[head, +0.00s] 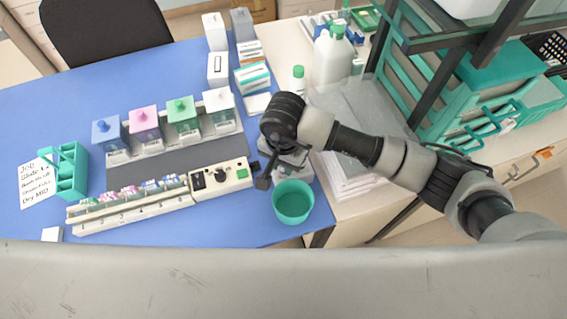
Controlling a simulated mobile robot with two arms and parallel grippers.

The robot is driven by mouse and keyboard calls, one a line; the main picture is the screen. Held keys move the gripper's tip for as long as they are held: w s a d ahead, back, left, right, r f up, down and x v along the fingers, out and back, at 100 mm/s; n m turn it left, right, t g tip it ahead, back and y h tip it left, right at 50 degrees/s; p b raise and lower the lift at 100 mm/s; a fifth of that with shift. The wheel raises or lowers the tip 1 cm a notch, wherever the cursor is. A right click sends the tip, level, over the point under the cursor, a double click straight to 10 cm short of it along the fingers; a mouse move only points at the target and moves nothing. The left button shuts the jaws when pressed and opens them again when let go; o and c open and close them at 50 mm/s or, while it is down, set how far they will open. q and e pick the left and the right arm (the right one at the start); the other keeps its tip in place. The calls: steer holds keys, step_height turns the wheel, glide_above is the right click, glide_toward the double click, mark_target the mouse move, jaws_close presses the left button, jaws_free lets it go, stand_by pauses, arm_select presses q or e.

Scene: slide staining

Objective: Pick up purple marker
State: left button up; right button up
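I cannot make out a purple marker in the head view. My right arm comes in from the right, and my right gripper (263,180) points down over the table's right part, just left of the green cup (293,203). Its dark fingers are small and seen from above, so I cannot tell whether they are open or shut, or whether they hold anything. The wrist hides part of a grey-white device (293,168) behind it. My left gripper is not in view.
A staining station with coloured-lid jars (183,115) and a long slide strip (130,208) lie left of the gripper. A green rack (68,172) stands farther left. White bottle (333,55), boxes (218,70) and green drawers (480,100) stand behind. Blue tabletop (215,228) is clear in front.

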steer(key=shift+f, duration=0.8)
